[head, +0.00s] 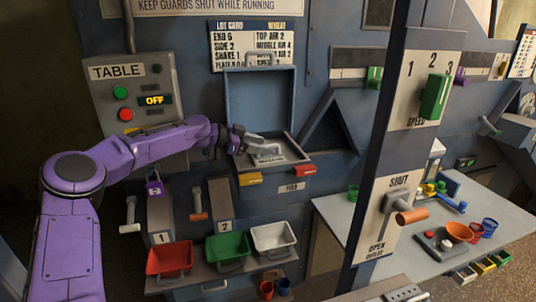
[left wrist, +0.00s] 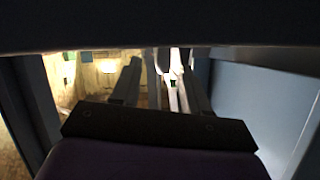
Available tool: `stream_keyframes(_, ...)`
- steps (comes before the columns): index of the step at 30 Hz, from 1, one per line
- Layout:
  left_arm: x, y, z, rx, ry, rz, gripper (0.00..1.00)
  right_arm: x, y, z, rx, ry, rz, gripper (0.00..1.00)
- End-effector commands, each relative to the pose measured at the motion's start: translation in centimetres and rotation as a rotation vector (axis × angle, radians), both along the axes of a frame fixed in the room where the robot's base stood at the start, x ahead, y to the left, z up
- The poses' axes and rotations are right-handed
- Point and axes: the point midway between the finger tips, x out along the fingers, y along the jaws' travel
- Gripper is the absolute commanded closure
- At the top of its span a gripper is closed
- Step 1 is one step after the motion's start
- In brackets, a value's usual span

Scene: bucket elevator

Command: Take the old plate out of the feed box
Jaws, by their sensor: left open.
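The feed box (head: 294,147) is a blue metal box on the machine wall, with its lid (head: 260,97) raised at the back. A pale plate (head: 270,158) with dark lettering lies inside it; I cannot read the lettering. My left gripper (head: 254,143) reaches in from the left at the box opening, over the plate, and partly hides it. In the left wrist view my two fingers (left wrist: 160,88) stand apart with no plate visible between them. I cannot tell whether a finger touches the plate. My right gripper is not in view.
A yellow tab (head: 250,179) and a red tab (head: 304,171) sit on the box front. Red (head: 169,259), green (head: 227,246) and white (head: 273,237) bins stand on a shelf below. A blue post (head: 375,150) rises at the right, before a grey table (head: 340,212).

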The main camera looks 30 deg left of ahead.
Motion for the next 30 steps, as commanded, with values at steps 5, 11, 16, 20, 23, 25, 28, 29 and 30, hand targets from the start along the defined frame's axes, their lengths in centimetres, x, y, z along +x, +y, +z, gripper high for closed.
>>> stream_keyframes(5, 2.1, -1.4, -1.0, 0.001, 0.003, 0.0, 0.55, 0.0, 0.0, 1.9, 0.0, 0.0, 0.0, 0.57)
stream_keyframes(11, 2.7, -1.9, -1.5, -0.001, 0.0, 0.001, 0.55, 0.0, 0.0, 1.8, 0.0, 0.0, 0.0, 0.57)
stream_keyframes(16, 2.7, -1.8, -1.5, 0.001, 0.0, 0.001, 0.75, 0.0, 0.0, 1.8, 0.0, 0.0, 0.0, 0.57)
stream_keyframes(20, 2.7, -1.8, -1.5, 0.001, 0.001, 0.0, 1.0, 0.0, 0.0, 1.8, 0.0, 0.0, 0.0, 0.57)
stream_keyframes(23, 2.7, -1.8, -1.4, 0.0, -0.001, 0.001, 1.0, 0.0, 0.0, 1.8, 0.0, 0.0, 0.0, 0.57)
stream_keyframes(25, 2.7, -1.8, -1.4, 0.0, -0.001, 0.001, 1.0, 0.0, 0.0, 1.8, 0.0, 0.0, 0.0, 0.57)
stream_keyframes(28, 2.7, -1.8, -1.4, 0.0, -0.002, 0.0, 1.0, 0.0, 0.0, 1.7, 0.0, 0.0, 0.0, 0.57)
stream_keyframes(29, 2.7, -1.8, -1.3, 0.0, -0.002, 0.0, 1.0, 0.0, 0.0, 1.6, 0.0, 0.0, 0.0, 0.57)
stream_keyframes(30, 2.7, -1.8, -1.1, 0.001, -0.004, -0.001, 1.0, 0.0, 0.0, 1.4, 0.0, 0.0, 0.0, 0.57)
